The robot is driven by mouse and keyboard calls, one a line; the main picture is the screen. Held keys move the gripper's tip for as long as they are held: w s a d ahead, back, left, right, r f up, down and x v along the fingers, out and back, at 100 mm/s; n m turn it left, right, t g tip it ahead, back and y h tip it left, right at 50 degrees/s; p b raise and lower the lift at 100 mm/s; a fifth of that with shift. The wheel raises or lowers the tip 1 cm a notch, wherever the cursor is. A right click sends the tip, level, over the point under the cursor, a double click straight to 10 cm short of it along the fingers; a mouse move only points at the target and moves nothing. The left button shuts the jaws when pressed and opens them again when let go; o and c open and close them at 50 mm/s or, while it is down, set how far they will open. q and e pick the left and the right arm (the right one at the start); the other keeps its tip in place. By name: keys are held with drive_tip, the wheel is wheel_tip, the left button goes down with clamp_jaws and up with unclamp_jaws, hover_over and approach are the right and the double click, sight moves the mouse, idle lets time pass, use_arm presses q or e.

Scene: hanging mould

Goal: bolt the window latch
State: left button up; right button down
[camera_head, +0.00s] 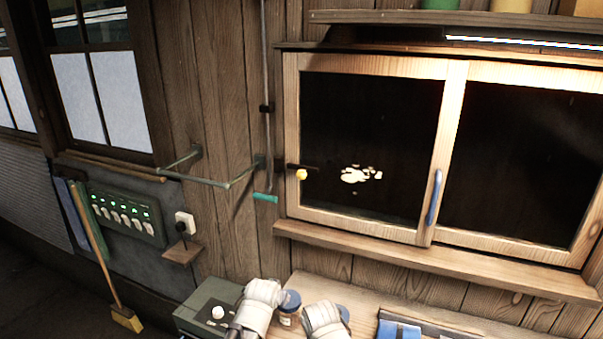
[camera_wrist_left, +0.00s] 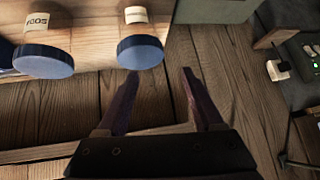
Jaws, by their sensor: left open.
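The window (camera_head: 372,140) has a pale wooden frame and dark panes. A dark latch bar (camera_head: 314,168) with a yellow knob (camera_head: 300,175) sits at the frame's left edge; I cannot tell whether it is bolted. A blue upright handle (camera_head: 434,198) is on the middle stile. My left gripper (camera_wrist_left: 159,73) is open and empty in the left wrist view, pointing toward wooden planks beside a blue-lidded jar (camera_wrist_left: 140,51). In the head view both of my wrists are low at the bottom, well below the latch. My right gripper's fingers are hidden there.
A wooden sill (camera_head: 440,262) juts out below the window. Blue-lidded jars (camera_head: 289,308) stand on the bench (camera_head: 365,297) near my wrists. A green metal rail (camera_head: 205,181) and a hanging rod with a teal grip (camera_head: 265,198) project left of the latch. A pale patch (camera_head: 360,174) shows on the left pane.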

use_arm(q)
drive_tip(key=w+d+r+t+h, duration=0.1)
drive_tip(key=w+d+r+t, duration=0.1)
drive_tip(key=w+r+t, duration=0.45)
drive_tip(key=m+t+h, duration=0.3)
drive_tip(key=t+h, duration=0.2)
drive_tip(key=t, duration=0.2)
approach(300, 179)
drive_tip(key=x, duration=0.4)
drive_tip(key=shift+p+x, duration=1.95)
drive_tip(key=shift+x, duration=1.85)
drive_tip(key=shift+s, duration=0.1)
drive_tip(key=shift+c, duration=0.3)
clamp_jaws()
